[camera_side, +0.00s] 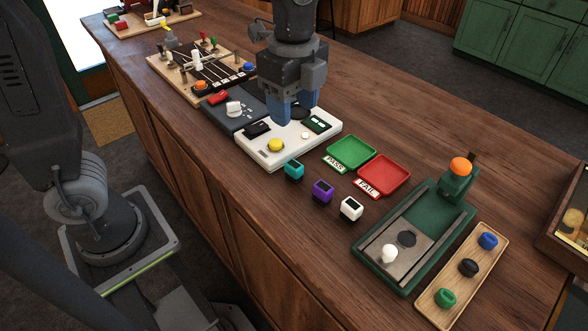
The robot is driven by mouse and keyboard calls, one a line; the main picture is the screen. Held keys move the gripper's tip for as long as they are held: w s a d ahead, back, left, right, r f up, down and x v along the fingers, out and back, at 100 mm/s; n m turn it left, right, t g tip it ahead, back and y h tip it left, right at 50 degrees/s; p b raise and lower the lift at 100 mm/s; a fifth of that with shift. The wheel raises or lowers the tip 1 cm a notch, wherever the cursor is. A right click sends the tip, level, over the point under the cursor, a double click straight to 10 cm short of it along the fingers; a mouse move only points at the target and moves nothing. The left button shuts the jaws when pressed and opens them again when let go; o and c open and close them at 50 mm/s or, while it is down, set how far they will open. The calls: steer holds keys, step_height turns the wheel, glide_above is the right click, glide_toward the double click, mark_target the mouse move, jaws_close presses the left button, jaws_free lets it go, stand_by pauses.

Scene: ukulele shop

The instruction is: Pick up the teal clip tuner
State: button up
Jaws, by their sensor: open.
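The teal clip tuner (294,170) stands on the wooden counter at the front right edge of a white device, left of a purple clip tuner (322,191) and a white clip tuner (350,208). My gripper (292,116) points down over the white device (275,160), above and behind the teal tuner and apart from it. Its blue fingers are open, with nothing seen between them. Whether the fingertips touch the device cannot be told.
A green PASS tray (351,150) and a red FAIL tray (384,174) lie to the right. Beyond stand a green fixture (432,225) and a wooden tray of knobs (446,297). A dark box (250,97) and a string board (180,85) crowd the left. The counter's front edge is close.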

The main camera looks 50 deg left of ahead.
mark_target(294, 164)
step_height(294, 164, down, 14)
steer(key=shift+d+r, duration=0.15)
stand_by(0.5)
steer(key=shift+c, duration=0.4)
steer(key=c, duration=0.9)
